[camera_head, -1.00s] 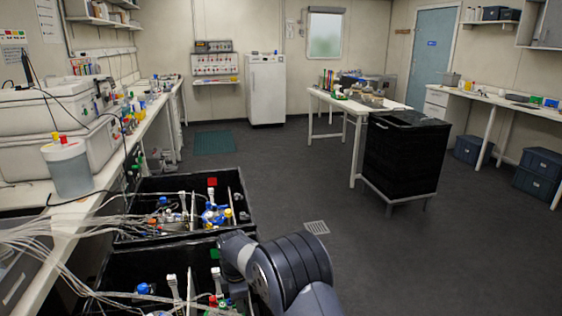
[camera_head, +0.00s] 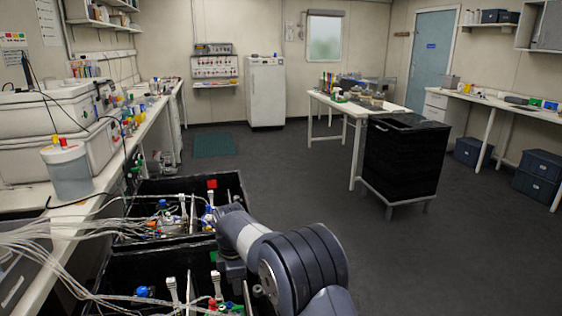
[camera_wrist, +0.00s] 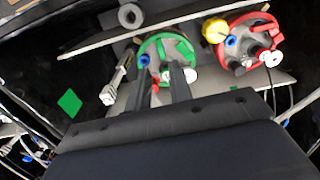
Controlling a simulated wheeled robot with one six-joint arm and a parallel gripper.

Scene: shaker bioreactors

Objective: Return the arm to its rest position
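My arm (camera_head: 305,265) reaches over the near black bin (camera_head: 190,262) in the head view, and its own links hide my gripper there. In the wrist view my gripper (camera_wrist: 160,72) shows two dark fingers with a gap between them and nothing visibly held. A bioreactor with a green ring (camera_wrist: 185,45) lies beyond the fingertips, partly hidden by them. A bioreactor with a red ring (camera_wrist: 262,38) and a yellow cap is to its right. A green square marker (camera_wrist: 69,103) is on the bin at the left.
The far black bin (camera_head: 228,187) with a red marker holds more vessels and tubes. Clear tubing (camera_head: 60,232) runs from the left bench into the bins. A black cart (camera_head: 403,160) stands to the right. The floor between is free.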

